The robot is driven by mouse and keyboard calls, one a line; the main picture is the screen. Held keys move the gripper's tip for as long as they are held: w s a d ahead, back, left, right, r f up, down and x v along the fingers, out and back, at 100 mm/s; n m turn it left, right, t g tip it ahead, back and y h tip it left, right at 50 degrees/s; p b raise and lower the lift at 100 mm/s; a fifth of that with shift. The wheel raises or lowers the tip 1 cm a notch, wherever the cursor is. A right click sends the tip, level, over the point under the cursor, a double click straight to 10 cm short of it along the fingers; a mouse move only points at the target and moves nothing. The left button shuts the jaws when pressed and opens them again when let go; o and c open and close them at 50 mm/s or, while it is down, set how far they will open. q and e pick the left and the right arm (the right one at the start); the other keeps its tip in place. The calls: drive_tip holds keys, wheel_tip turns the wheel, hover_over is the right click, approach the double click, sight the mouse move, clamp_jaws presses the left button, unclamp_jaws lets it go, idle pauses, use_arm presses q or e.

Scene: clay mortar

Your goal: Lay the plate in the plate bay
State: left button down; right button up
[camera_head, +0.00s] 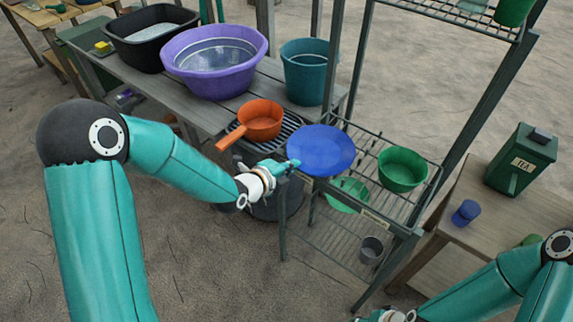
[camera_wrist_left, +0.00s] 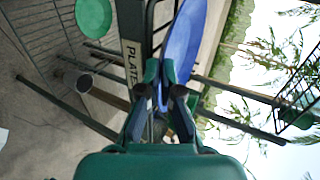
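The blue plate (camera_head: 321,150) is over the left part of the wire rack's upper level. My left gripper (camera_head: 291,165) is shut on its near left edge. In the left wrist view the plate (camera_wrist_left: 184,40) shows nearly edge-on between the fingertips (camera_wrist_left: 165,78). The rack (camera_head: 375,219) carries a label on its front rail, and this label reads "PLATE" in the left wrist view (camera_wrist_left: 131,62). I cannot tell whether the plate touches the rack wires. My right gripper (camera_head: 385,317) is cut off at the bottom edge, so its fingers are hidden.
A green bowl (camera_head: 403,168) sits on the rack right of the plate. A green round dish (camera_head: 347,194) and a grey cup (camera_head: 371,250) are lower down. An orange pan (camera_head: 260,120) and purple tub (camera_head: 214,60) stand on the bench at left. Rack posts rise beside the plate.

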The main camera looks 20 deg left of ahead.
use_arm(q)
drive_tip(key=c, duration=1.8)
unclamp_jaws()
drive_tip(key=o, duration=0.5)
